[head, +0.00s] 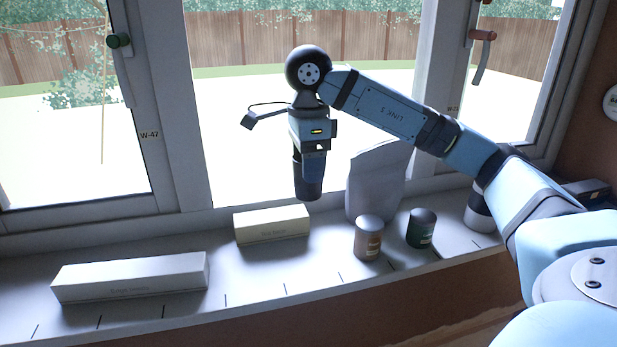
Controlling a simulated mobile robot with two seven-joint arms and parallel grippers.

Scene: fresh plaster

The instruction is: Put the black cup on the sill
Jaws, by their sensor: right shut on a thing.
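The black cup (307,189) is a dark upright cylinder in the head view. My right gripper (313,165) points down and is shut on it. The cup hangs above the window sill (225,277), its bottom just above the right end of the cream box in the picture. It looks clear of the sill; how far it is from the box in depth I cannot tell. The gripper hides part of the cup's upper right side. My left gripper is not in view.
On the sill stand a long white box (130,278), the cream box (272,226), a grey bag (375,185), a brown tin (368,238), a dark green tin (421,229) and a dark-and-white container (478,218) partly behind my arm. Bare sill shows between the boxes and along the front.

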